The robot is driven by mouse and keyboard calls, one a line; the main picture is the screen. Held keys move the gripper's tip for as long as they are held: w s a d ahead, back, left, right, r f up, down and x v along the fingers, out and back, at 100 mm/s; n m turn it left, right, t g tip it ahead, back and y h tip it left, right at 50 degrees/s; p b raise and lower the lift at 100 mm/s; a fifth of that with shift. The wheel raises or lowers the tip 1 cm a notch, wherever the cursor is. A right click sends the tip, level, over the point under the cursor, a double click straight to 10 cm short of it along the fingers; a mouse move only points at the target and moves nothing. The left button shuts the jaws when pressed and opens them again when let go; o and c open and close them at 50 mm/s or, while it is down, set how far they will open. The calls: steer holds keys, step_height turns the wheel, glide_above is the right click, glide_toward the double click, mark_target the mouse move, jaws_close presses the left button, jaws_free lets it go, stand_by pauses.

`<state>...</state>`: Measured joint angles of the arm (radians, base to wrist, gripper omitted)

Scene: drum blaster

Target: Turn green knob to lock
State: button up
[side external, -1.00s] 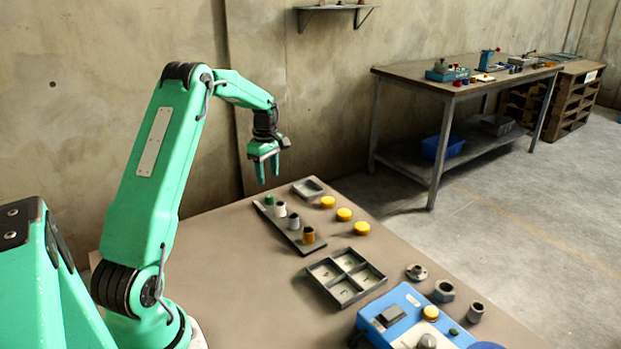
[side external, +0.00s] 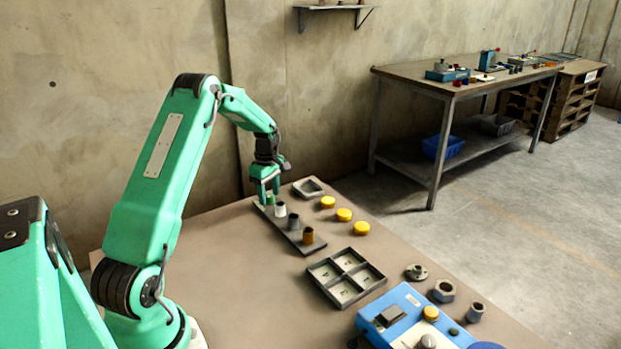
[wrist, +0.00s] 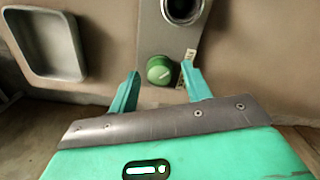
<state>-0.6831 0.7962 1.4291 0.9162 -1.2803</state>
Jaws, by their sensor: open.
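The green knob (wrist: 160,70) sits at one end of a grey strip panel (wrist: 151,22) in the wrist view. The panel also shows in the side view (side external: 291,233). My gripper (wrist: 161,82) is open, with one finger on each side of the green knob and gaps visible between fingers and knob. In the side view my gripper (side external: 268,198) is low over the far end of the panel, and its fingers mostly hide the knob. A label is partly visible on the panel beside the knob.
A grey tray (side external: 309,187) lies close to the gripper. Several yellow discs (side external: 344,214) lie to the right. A divided tray (side external: 347,278) is nearer.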

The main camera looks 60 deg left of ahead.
steer(key=c, duration=1)
steer(key=m, duration=1.3)
steer(key=shift+r+m, duration=0.1)
steer(key=shift+m, duration=2.4)
